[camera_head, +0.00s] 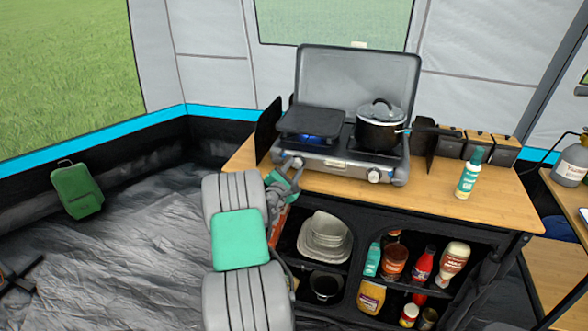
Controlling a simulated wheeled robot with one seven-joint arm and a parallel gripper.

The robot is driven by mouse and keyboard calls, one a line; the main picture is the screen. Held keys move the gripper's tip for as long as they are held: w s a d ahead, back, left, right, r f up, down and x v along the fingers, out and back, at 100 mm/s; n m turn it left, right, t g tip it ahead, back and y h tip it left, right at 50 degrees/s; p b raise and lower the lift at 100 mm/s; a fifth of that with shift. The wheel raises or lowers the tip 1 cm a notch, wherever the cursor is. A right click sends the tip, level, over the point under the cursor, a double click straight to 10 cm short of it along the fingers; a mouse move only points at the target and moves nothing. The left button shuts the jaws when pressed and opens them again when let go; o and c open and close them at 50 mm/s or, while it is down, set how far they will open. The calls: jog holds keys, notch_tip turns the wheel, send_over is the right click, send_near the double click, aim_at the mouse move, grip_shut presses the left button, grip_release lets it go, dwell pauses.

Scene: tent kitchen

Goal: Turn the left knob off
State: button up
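A grey two-burner camping stove (335,165) with its lid raised stands on the wooden counter. Its left knob (297,163) is on the front panel at the left, and the right knob (374,176) is farther right. A blue flame glow (318,138) shows under the dark griddle (312,121) on the left burner. My arm reaches up from the bottom, and my gripper (284,179) is just below and left of the left knob. The gripper is small and partly hidden by my arm; whether it touches the knob or is open is not clear.
A black pot (381,126) with a lid sits on the right burner. Shelves below hold bowls (324,238) and several sauce bottles. The floor at left is mostly clear.

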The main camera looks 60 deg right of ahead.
grip_shut()
